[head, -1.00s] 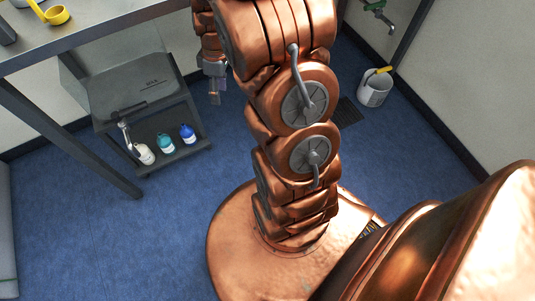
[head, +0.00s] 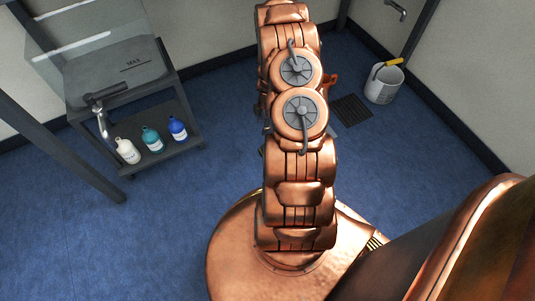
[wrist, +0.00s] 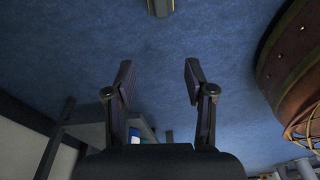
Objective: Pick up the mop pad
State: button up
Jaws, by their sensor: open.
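I cannot make out a mop pad for certain in either view. My gripper (wrist: 158,78) shows in the wrist view with its two dark fingers spread apart and nothing between them but blue floor beyond. In the head view my copper arm stands in the middle and hides the gripper and part of the floor behind it. A small pale grey-brown piece (wrist: 160,7) is cut off by the top edge of the wrist view, ahead of the fingers; I cannot tell what it is.
A grey cart (head: 165,83) with several bottles on its lower shelf stands at left. A light grey bucket (head: 384,85) with something yellow at its rim stands by the right wall. A dark floor grate (head: 351,109) lies near it. Blue floor between is clear.

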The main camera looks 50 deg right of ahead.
jog(key=shift+n, duration=0.4)
jog(key=f, duration=0.2)
jog(key=s+d+f+b, duration=0.1)
jog(key=f, duration=0.2)
jog(key=s+f, duration=0.1)
jog(key=f, duration=0.1)
jog(key=shift+d+f+b, duration=0.35)
jog(key=shift+w+a+f+b, duration=0.15)
jog(key=shift+f+b, duration=0.85)
jog(key=shift+f, duration=0.9)
jog(key=shift+w+a+f+b, duration=0.1)
jog(key=shift+f+b, duration=0.9)
jog(key=shift+f, duration=0.9)
jog(key=shift+c, duration=0.2)
grip_shut()
